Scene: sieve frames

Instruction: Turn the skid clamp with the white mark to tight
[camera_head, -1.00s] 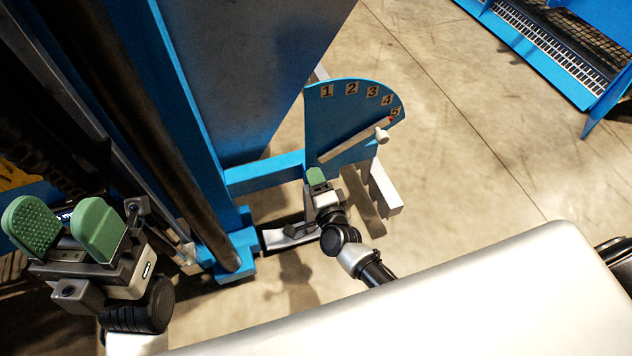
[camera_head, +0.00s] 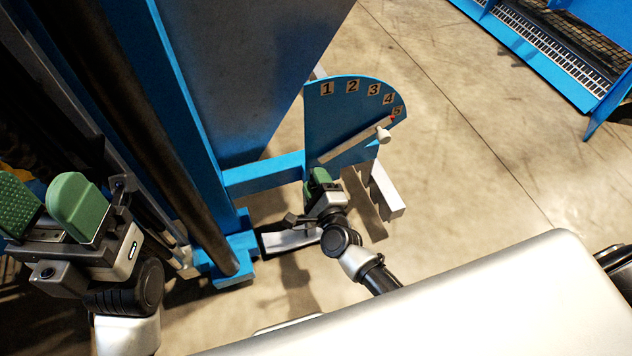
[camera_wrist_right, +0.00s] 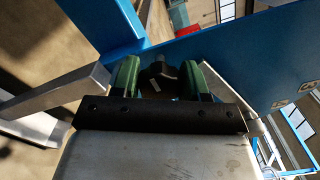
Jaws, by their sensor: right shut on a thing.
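My right gripper (camera_head: 318,181) is low beside the blue dial plate, at the end of the blue crossbar. In the right wrist view, its two green fingers (camera_wrist_right: 160,80) close on a dark clamp part (camera_wrist_right: 158,72) with a small pale spot on it. I take this to be the skid clamp; in the head view it is hidden by the gripper, and I cannot tell how far it is turned. My left gripper (camera_head: 45,212) is at the left edge of the head view, its green pads apart and nothing between them.
The blue dial plate (camera_head: 335,115) carries numbers 1 to 5, and its lever (camera_head: 350,142) points near 5. A tall blue frame (camera_head: 190,110) stands at left. Pale skid bars (camera_head: 388,195) lie near the floor. Open concrete floor (camera_head: 480,150) extends right.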

